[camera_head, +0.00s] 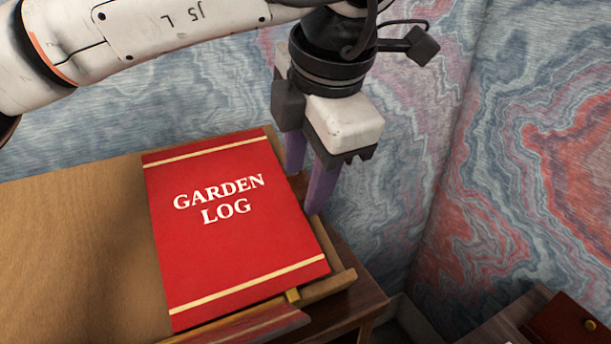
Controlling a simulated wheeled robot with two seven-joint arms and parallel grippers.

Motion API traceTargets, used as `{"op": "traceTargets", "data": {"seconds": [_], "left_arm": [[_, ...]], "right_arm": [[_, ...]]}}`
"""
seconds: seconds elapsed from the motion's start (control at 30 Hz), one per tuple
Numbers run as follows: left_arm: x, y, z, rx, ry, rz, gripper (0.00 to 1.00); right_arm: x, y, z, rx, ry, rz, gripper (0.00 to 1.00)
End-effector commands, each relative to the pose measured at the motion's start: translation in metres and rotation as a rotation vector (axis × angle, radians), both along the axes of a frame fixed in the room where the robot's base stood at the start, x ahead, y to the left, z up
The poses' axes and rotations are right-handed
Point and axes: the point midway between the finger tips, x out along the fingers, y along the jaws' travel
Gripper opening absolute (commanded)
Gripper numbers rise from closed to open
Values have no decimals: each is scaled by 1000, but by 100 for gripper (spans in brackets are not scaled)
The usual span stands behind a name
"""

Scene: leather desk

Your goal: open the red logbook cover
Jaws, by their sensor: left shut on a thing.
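My left gripper (308,178) comes down at the logbook's upper right edge. Its two purple fingers straddle that edge, one partly behind the cover and one outside it, and they are shut on the cover. The exact contact at the fingertips is hidden. No inside pages show. My right gripper is not in view.
The tan wooden surface (75,245) is clear left of the logbook. A wooden ledge (328,286) runs along its lower right corner. Marbled walls (540,130) stand close behind and to the right. A dark red box-like thing with a gold knob (568,322) is at lower right.

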Motion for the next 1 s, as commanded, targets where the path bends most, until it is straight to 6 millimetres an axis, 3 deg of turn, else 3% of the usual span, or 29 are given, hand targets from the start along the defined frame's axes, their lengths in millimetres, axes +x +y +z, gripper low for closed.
{"op": "traceTargets", "data": {"seconds": [0.17,0.6,1.0], "left_arm": [[-6,2,10,-70,-32,-27,3],[-32,17,61,-348,-149,-135,3],[-48,31,88,-498,-208,-195,3]], "right_arm": [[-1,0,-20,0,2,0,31],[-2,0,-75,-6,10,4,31],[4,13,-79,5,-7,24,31]]}}
